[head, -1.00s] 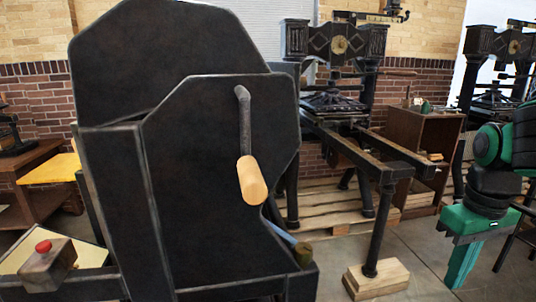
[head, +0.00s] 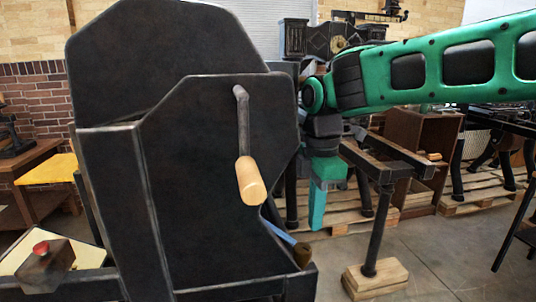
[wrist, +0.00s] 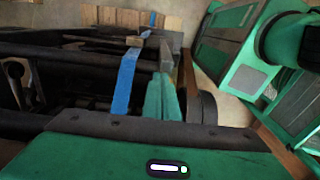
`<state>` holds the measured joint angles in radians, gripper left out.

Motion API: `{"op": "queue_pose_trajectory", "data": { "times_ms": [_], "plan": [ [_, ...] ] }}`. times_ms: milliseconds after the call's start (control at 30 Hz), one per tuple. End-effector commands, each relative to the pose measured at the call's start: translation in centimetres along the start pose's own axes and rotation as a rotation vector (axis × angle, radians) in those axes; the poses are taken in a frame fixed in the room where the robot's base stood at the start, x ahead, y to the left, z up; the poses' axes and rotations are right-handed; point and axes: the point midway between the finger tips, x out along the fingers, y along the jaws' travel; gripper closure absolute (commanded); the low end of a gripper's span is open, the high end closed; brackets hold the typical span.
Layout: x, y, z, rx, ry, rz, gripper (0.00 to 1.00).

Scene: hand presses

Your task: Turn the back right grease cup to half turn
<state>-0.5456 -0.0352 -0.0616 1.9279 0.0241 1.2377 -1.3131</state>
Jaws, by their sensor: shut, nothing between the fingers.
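I cannot make out any grease cup for certain in either view. The large dark hand press (head: 200,200) fills the left and middle of the head view, with a crank and pale wooden handle (head: 251,181) on its near side. My gripper (head: 318,220) points down just right of the press, shut and empty, apart from the crank. In the wrist view its green fingers (wrist: 162,100) are together, beside a blue strip (wrist: 126,80) and dark bars of a press (wrist: 65,85). What lies behind the press's side plate is hidden.
A small brown-topped end (head: 302,255) of a blue bar shows at the press's lower right. A post stands on a wooden block (head: 375,278). Another press (head: 345,38) stands on pallets behind my arm. Grey floor is open at the lower right.

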Motion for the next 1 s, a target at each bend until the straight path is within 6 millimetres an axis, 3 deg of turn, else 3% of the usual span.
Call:
{"op": "queue_pose_trajectory", "data": {
  "times_ms": [400,1000],
  "plan": [
    [4.1,0.0,0.1,0.003,-0.001,-0.001,1.0],
    [4.6,0.0,0.0,0.003,0.0,0.0,1.0]
  ]
}}
